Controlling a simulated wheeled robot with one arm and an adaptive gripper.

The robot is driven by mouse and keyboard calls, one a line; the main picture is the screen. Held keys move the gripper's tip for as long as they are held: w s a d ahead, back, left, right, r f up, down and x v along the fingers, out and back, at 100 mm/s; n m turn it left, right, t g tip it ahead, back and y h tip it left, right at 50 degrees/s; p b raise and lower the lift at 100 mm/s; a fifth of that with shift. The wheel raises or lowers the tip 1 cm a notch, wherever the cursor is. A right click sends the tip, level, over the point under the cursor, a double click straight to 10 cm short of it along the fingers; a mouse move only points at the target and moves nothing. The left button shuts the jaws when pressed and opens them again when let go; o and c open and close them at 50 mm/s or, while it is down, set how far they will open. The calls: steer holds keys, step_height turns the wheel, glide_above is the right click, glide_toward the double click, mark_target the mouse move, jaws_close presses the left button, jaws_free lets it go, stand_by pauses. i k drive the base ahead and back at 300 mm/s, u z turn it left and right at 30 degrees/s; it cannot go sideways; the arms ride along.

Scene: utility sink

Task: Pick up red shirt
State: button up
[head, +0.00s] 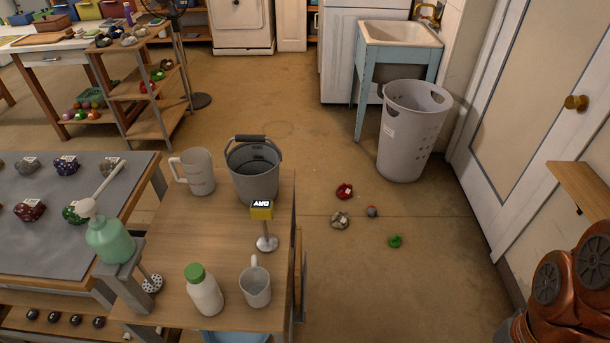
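A small crumpled red bundle with a pale tag (344,191) lies on the floor, right of the wooden table and left of the laundry basket; it looks like folded cloth, perhaps the red shirt. Another red bundle (147,87) sits on the wooden shelf unit at the back left. A dark red patterned bundle (30,209) lies on the grey-topped table at the left. I cannot tell for sure which one is the shirt. Part of my arm shows at the lower right; my gripper is out of view.
Near the red floor bundle lie a beige bundle (340,221), a small grey-red item (372,211) and a green bundle (395,241). A grey laundry basket (412,135) stands before the sink (399,33). The wooden table (172,239) holds a bucket, jugs and bottle.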

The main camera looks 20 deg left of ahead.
mark_target(344, 192)
steer(key=u, duration=0.35)
steer(key=i, duration=0.7)
steer(key=z, duration=0.5)
steer(key=i, duration=1.95)
steer(key=u, duration=2.55)
steer(key=i, duration=0.5)
